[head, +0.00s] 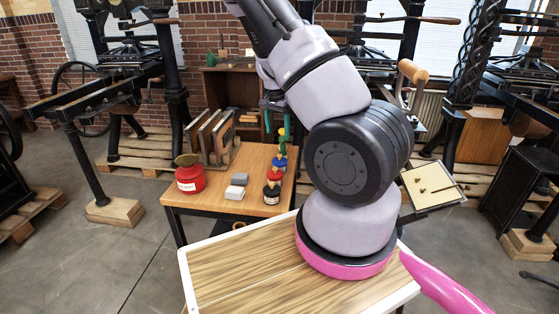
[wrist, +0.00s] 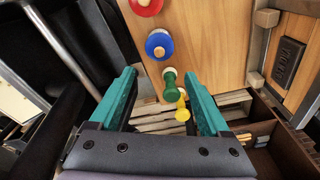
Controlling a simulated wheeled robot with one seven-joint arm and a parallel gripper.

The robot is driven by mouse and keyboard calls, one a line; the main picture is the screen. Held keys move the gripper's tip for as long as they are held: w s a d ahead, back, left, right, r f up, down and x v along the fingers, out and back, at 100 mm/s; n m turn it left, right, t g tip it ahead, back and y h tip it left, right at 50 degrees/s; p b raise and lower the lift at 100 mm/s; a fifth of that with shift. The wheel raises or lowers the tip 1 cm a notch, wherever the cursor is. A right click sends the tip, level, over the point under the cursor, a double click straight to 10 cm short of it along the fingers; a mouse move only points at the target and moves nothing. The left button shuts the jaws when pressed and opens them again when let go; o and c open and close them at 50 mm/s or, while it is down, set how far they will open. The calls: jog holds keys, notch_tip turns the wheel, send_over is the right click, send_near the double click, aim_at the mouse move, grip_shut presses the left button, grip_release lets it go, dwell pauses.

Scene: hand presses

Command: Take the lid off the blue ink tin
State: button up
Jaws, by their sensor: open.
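The blue ink tin (head: 279,163) stands on the wooden table, behind a dark tin with a red lid (head: 273,177). In the wrist view its round blue lid (wrist: 153,50) shows from above with a pale knob on it, and the lid sits on the tin. My gripper (wrist: 161,75) is open, its two teal fingers apart with nothing held between them. The blue lid appears beyond the fingertips, near the middle of the gap. In the head view part of my gripper shows behind the arm, above and beyond the tins.
A larger red tin (head: 190,179), pale blocks (head: 236,188) and a wooden rack (head: 213,136) share the table (head: 228,208). Bare wood lies right of the tins in the wrist view.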

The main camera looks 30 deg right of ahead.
send_over(279, 155)
jog(key=f, duration=0.5)
jog(key=shift+s+f, duration=0.2)
jog(key=shift+f, duration=0.05)
jog(key=shift+w+f, duration=0.1)
jog(key=shift+f, duration=2.55)
grip_shut()
